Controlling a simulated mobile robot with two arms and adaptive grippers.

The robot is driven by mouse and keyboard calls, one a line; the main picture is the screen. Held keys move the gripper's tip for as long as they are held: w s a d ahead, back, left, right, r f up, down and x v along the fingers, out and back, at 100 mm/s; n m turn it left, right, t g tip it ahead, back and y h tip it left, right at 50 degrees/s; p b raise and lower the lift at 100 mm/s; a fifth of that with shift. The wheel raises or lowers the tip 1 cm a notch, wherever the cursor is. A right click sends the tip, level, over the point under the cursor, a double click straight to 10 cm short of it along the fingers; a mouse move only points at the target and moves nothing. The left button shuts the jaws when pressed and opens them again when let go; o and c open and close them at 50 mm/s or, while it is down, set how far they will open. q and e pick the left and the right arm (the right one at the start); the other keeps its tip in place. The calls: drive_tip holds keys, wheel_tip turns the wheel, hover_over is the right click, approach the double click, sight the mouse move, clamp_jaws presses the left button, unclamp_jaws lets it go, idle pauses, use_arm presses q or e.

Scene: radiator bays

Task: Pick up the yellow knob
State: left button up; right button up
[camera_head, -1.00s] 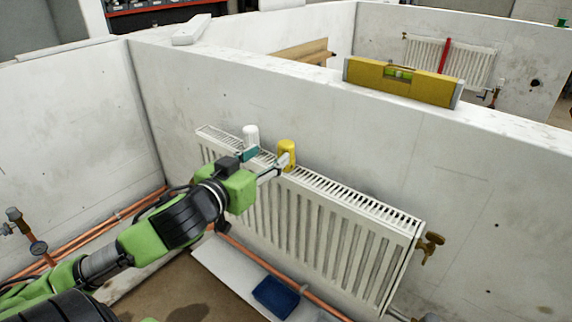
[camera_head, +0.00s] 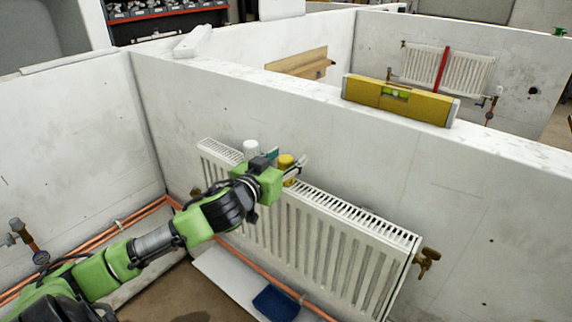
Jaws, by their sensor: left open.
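The yellow knob (camera_head: 286,161) stands upright on the top grille of the white radiator (camera_head: 330,215). My left gripper (camera_head: 288,158) is open, with one finger on each side of the yellow knob. The gripper body hides part of the knob's lower side, and I cannot tell whether a finger touches it. A white knob (camera_head: 251,148) stands on the radiator just left of the gripper. My right gripper is not in view.
A yellow spirit level (camera_head: 400,100) lies on the wall top behind the radiator. A brass valve (camera_head: 427,262) sticks out at the radiator's right end. Copper pipes (camera_head: 85,246) run low along the walls. A blue object (camera_head: 275,303) lies on the white board below.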

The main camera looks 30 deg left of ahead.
use_arm(q)
drive_tip(key=c, duration=1.3)
clamp_jaws()
drive_tip(key=shift+r, duration=0.15)
